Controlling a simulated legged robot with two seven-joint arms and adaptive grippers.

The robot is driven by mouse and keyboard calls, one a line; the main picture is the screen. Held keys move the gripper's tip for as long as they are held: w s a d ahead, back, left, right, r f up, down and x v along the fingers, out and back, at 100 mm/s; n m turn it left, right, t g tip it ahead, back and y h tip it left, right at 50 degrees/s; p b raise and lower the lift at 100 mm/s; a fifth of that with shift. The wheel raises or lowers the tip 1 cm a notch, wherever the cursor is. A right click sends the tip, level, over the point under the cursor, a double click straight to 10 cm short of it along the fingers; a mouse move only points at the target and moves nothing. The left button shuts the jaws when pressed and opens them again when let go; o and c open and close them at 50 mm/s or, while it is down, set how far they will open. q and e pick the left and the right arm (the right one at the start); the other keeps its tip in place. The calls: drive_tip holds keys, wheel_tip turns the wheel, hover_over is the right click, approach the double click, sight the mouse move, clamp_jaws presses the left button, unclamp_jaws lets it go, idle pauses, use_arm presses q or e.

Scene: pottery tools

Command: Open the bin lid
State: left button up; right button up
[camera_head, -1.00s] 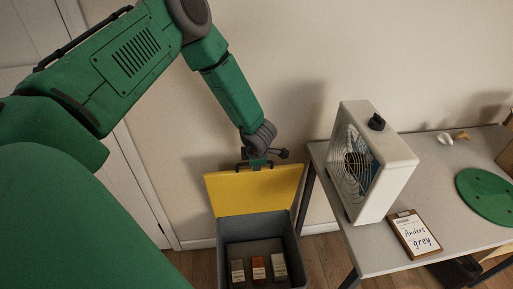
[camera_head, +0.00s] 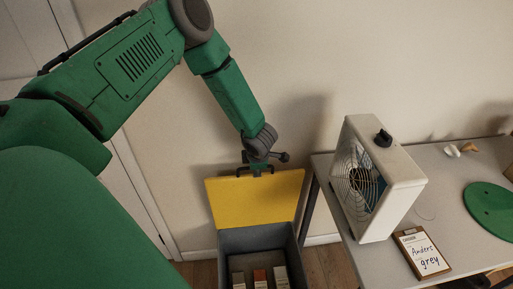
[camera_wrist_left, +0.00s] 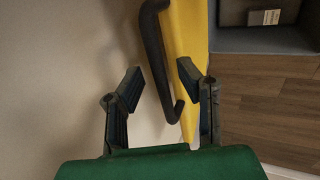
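The yellow bin lid (camera_head: 255,197) stands raised at the back of the grey bin (camera_head: 260,240), near the wall. The bin's inside is exposed. The lid's black handle (camera_head: 255,170) is at its top edge. It shows large in the left wrist view (camera_wrist_left: 155,50), beside the yellow lid (camera_wrist_left: 186,45). My left gripper (camera_head: 265,157) is at the handle. In the wrist view its fingers (camera_wrist_left: 158,85) are spread, with the handle's lower end between or just beyond them. I cannot tell whether they touch it. My right gripper is out of view.
Several small labelled boxes (camera_head: 260,278) stand in the bin. On the right, a table (camera_head: 380,262) holds a box fan (camera_head: 385,180), a clipboard (camera_head: 421,252) and a green disc (camera_head: 490,207). A table leg stands close to the bin's right side.

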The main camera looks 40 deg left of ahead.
use_arm(q)
drive_tip(key=shift+d, duration=0.1)
drive_tip(key=v, duration=1.1)
drive_tip(key=shift+r, duration=0.35)
drive_tip(key=shift+s, duration=0.1)
